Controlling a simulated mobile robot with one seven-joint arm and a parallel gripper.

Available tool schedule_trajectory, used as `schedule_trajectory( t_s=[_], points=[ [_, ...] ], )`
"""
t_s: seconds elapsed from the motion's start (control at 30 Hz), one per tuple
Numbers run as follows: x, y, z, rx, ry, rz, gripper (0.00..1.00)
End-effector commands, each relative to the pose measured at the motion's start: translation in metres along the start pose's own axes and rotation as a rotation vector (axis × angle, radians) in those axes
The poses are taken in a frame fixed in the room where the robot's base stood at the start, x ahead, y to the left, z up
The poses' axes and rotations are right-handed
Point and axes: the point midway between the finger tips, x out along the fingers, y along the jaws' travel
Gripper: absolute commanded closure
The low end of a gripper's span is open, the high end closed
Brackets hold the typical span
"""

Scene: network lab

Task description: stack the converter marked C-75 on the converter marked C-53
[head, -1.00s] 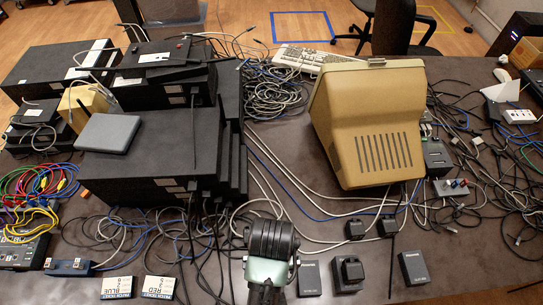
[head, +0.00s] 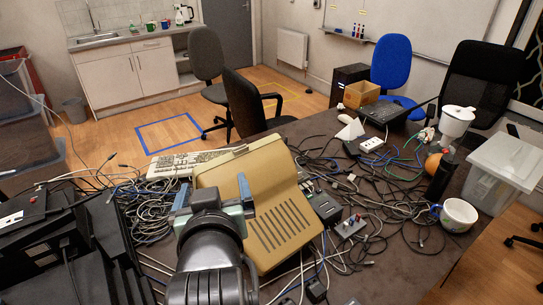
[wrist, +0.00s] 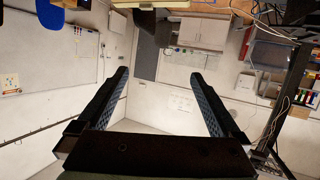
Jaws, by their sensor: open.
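My gripper (head: 213,192) is raised in front of the beige monitor in the head view, pointing away from me. In the wrist view my gripper (wrist: 161,74) has its two fingers wide apart with nothing between them; the room's walls and cupboards lie beyond. A small black box (head: 316,290), perhaps one of the converters, is partly in view at the bottom edge of the head view, below the monitor. No marking on it can be read. I cannot make out C-75 or C-53 in either view now.
The beige monitor (head: 285,215) stands right behind my gripper. Black equipment (head: 50,240) is stacked at the left. Cables, a power strip (head: 372,144), a white mug (head: 457,214) and a clear bin (head: 497,170) crowd the table's right side.

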Motion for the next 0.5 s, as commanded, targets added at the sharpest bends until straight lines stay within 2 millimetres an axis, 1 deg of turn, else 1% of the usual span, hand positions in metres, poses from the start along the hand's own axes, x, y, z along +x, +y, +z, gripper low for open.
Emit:
schedule_trajectory(
  t_s=[0.03, 0.07, 0.1, 0.17, 0.2, 0.27, 0.3, 0.33, 0.4, 0.5],
  points=[
    [-0.015, 0.019, -0.05, 0.018, 0.15, 0.043, 0.0],
    [-0.026, 0.029, -0.077, 0.028, 0.236, 0.064, 0.0],
    [-0.044, 0.041, -0.112, 0.036, 0.352, 0.092, 0.0],
    [-0.076, 0.057, -0.158, 0.044, 0.519, 0.132, 0.0],
    [-0.099, 0.066, -0.185, 0.046, 0.624, 0.155, 0.0],
    [-0.134, 0.076, -0.218, 0.043, 0.765, 0.184, 0.0],
    [-0.156, 0.081, -0.235, 0.04, 0.848, 0.2, 0.0],
    [-0.172, 0.084, -0.246, 0.038, 0.903, 0.21, 0.0],
    [-0.202, 0.088, -0.264, 0.029, 1.007, 0.227, 0.0],
    [-0.228, 0.09, -0.277, 0.02, 1.095, 0.24, 0.0]
  ],
)
